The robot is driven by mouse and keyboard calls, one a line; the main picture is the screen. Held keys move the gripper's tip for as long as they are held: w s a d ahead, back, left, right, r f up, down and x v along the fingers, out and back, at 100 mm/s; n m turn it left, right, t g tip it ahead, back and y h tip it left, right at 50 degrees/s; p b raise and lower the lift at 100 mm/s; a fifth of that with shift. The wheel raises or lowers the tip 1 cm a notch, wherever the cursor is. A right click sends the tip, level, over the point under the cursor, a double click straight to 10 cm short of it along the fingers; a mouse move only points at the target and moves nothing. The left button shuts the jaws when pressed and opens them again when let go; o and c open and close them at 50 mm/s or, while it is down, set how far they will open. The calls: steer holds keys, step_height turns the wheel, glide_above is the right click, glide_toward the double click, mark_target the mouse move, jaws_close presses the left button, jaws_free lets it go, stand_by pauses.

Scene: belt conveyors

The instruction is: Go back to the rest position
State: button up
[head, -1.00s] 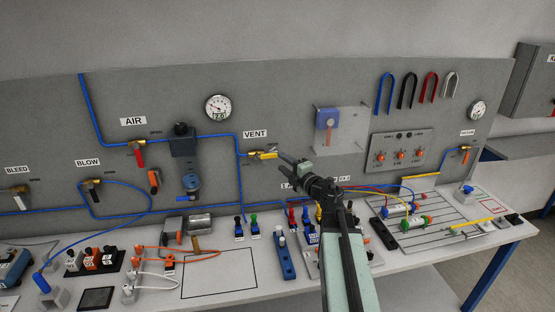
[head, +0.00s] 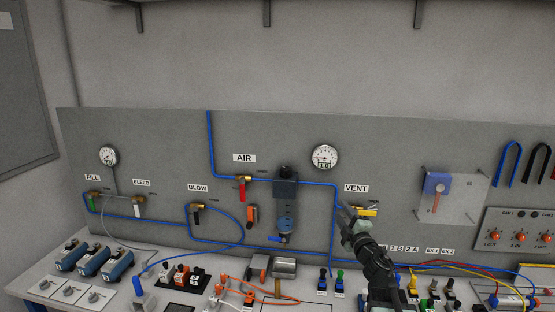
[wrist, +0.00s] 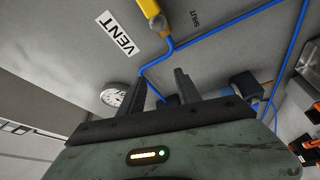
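My gripper (head: 345,212) is raised in front of the grey panel (head: 130,170), in the picture just left of the yellow-handled vent valve (head: 367,211). In the wrist view my gripper (wrist: 160,90) has its two dark fingers apart, with nothing between them but the background. The yellow valve handle (wrist: 150,8) and the VENT label (wrist: 120,33) lie beyond the fingertips there, apart from them. Part of the valve is hidden behind my gripper in the head view.
The bench (head: 45,270) below carries blue units (head: 92,260), coloured switches (head: 322,282) and orange leads (head: 235,296). A blue pipe (head: 211,140) and gauges (head: 325,156) are on the panel. Space above the panel is clear up to shelf brackets (head: 267,12).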

steer(key=s+d+f+m+g+h, duration=0.1)
steer(key=s+f+m+g+h, duration=0.3)
steer(key=f+m, duration=0.35)
steer(key=s+d+f+m+g+h, duration=0.1)
steer(key=s+f+m+g+h, duration=0.1)
steer(key=f+m+g+h, duration=0.45)
steer(key=s+a+f+m+g+y, duration=0.1)
steer(key=s+f, duration=0.2)
steer(key=s+a+f+m+g+y, duration=0.1)
steer(key=s+a+f+g+y, duration=0.1)
steer(key=s+f, duration=0.2)
steer(key=s+a+f+g+y, duration=0.1)
steer(key=s+f+y, duration=0.1)
steer(key=s+f, duration=0.1)
steer(key=shift+s+a+f+m, duration=0.2)
steer(key=shift+a+f+m, duration=0.05)
steer(key=shift+f+m, duration=0.15)
steer(key=s+a+g, duration=0.1)
steer(key=s, duration=0.1)
steer(key=s+a+f+g+y, duration=0.1)
steer(key=s+g, duration=0.1)
steer(key=s, duration=0.1)
steer(key=s+a+g, duration=0.1)
steer(key=s, duration=0.2)
steer(key=shift+a+f+y, duration=0.1)
steer(key=shift+f+y, duration=0.25)
steer(key=shift+s+g, duration=0.25)
